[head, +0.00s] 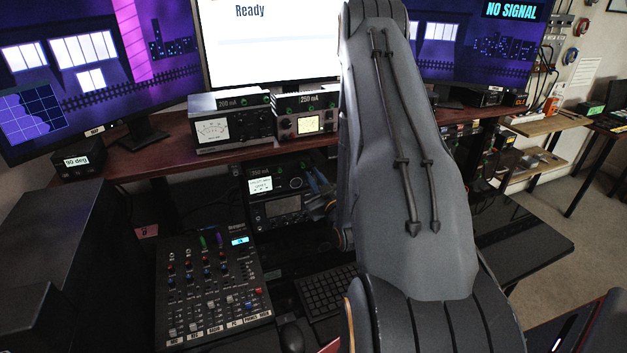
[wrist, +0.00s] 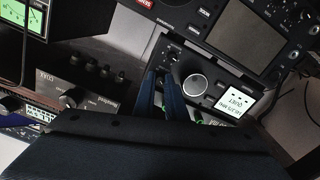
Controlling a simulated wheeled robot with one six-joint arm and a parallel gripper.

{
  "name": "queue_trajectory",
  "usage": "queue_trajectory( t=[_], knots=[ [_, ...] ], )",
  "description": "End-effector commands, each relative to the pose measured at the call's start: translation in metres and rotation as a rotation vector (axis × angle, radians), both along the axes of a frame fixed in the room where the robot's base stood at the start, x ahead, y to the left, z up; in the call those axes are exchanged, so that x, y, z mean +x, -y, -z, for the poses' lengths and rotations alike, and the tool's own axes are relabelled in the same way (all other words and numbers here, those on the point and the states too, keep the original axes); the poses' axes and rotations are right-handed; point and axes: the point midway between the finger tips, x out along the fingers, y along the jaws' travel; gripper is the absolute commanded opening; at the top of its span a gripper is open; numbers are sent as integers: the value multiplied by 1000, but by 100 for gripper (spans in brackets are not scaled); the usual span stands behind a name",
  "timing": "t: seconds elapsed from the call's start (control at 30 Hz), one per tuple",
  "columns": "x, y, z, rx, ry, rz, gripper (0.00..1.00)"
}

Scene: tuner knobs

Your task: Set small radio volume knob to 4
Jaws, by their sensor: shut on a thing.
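The small radio (wrist: 213,98) is a black box in the wrist view, with a lit white screen (wrist: 240,99) and a large silver dial (wrist: 196,86). It also shows in the head view (head: 284,181), below the shelf, with its screen lit. My gripper (wrist: 160,76) reaches its front panel just left of the silver dial in the wrist view, and its fingers are shut on a small knob. The fingers mostly hide that knob, and its pointer and setting cannot be read. In the head view my gripper (head: 322,186) shows small beside the radio, partly behind my arm.
A larger radio (wrist: 250,35) with a grey screen is close beside the small one. Two meters (head: 228,122) (head: 306,113) stand on the shelf above. A mixer (head: 212,285), keyboard (head: 328,292) and mouse (head: 291,336) lie on the desk below.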

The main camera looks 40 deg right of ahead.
Motion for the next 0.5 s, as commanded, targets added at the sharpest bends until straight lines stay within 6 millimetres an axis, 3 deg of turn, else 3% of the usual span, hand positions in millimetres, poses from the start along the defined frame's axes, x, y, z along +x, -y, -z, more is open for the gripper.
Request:
queue_trajectory(
  t=[0.5],
  knots=[
    [0,-1,1,370,94,-1,0]
  ],
)
